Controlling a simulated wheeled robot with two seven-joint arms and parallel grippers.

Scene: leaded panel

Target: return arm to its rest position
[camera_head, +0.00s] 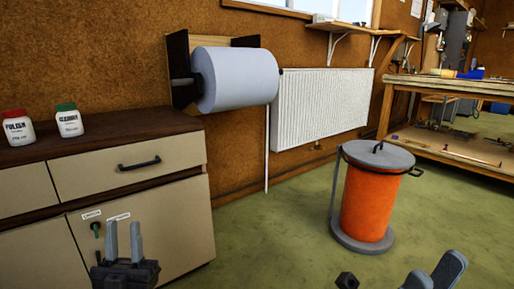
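My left gripper (123,240) is at the bottom left, in front of the cream cabinet. Its two grey fingers point up with a gap between them, open and empty. My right gripper (434,274) is at the bottom right edge, over the green floor. Its fingertips stand apart with nothing between them; the rest of it is cut off by the frame. Neither gripper appears to touch anything.
The cabinet (140,180) carries a polish bottle (18,128) and a cleaner bottle (69,121). A paper roll (238,78) hangs on the wall beside a radiator (320,105). An orange bin (368,205) stands on open floor. A workbench (450,88) is at the right.

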